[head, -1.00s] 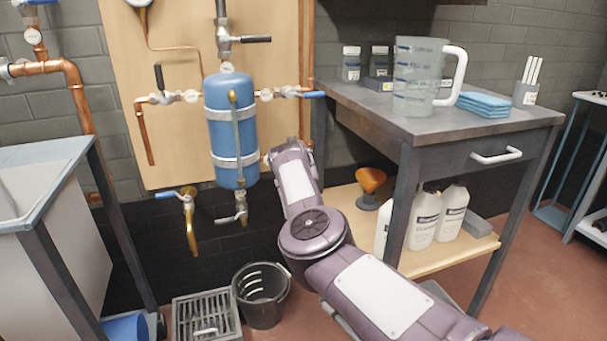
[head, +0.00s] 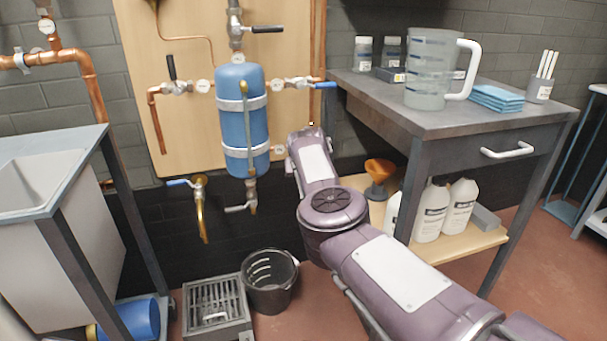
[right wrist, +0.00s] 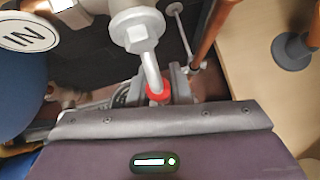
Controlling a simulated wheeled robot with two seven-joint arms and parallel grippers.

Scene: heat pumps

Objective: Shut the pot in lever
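The blue pot (head: 239,110) hangs upright on the wooden board. In the right wrist view a round "IN" tag (right wrist: 25,32) hangs beside the pot's blue side (right wrist: 25,75). Next to it is a metal valve (right wrist: 137,28) whose rod-like lever (right wrist: 150,72), with a red collar, points down to my right gripper (right wrist: 162,90). The lever's end lies between the dark fingertips; whether they press on it cannot be told. In the head view my right arm reaches to the pot's lower right, and its wrist hides the fingers and this lever. My left gripper is not in view.
Other valves surround the pot: black levers at top (head: 268,29) and left (head: 171,67), a blue one at right (head: 325,85). A bucket (head: 270,283) and drain grate (head: 212,300) stand below. A workbench (head: 460,118) with a jug stands close right of my arm.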

